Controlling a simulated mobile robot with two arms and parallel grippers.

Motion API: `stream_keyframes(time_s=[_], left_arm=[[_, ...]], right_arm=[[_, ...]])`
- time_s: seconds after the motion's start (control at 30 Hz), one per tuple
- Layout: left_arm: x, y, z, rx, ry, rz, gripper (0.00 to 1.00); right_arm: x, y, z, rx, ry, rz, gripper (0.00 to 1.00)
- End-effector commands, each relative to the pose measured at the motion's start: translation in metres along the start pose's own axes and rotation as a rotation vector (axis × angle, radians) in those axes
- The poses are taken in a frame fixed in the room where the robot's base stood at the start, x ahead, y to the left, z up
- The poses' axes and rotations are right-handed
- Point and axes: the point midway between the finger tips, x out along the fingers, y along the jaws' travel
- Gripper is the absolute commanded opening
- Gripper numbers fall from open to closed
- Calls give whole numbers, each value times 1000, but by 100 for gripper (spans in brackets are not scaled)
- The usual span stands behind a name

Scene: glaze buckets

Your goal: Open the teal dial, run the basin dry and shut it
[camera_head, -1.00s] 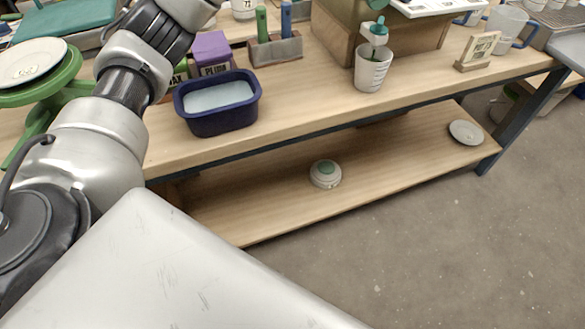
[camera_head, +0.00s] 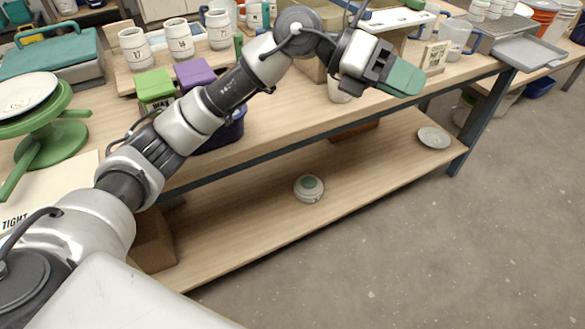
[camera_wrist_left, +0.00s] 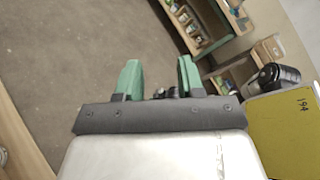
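My left arm reaches across the bench in the head view. Its gripper (camera_head: 402,79) has green fingers, out over the bench's front edge. In the left wrist view the two fingers of the gripper (camera_wrist_left: 160,80) stand apart with nothing between them. A white cup (camera_head: 338,92) stands behind the gripper, mostly hidden. No teal dial can be made out now; the arm covers the place above the cup where a teal-topped part showed earlier. A dark blue tub (camera_head: 230,134) is mostly hidden behind my forearm, and its contents cannot be seen. My right gripper is not in view.
A small card on a stand (camera_head: 435,57) and a clear jug (camera_head: 456,38) are right of the gripper. A green turntable (camera_head: 58,140) with a plate stands left. The lower shelf (camera_head: 235,240) holds a round white-green object (camera_head: 309,188) and a plate (camera_head: 433,137).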

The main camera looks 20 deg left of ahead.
Motion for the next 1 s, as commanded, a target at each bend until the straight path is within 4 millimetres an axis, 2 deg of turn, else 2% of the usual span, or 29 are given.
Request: stream_keyframes(time_s=[0.07, 0.2, 0.43, 0.57, 0.77, 1.0], left_arm=[[9, -8, -4, -54, -86, -95, 38], [14, -19, -4, -163, -254, -239, 38], [3, -22, -2, -388, -544, -427, 38], [-9, -14, -4, -537, -714, -500, 38], [-32, 10, -16, -773, -955, -564, 38], [-54, 45, -42, -1033, -1193, -574, 38]], right_arm=[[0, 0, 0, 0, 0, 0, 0], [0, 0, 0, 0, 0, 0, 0], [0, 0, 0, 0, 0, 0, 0], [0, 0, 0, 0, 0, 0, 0], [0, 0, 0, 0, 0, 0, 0], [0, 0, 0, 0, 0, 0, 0]])
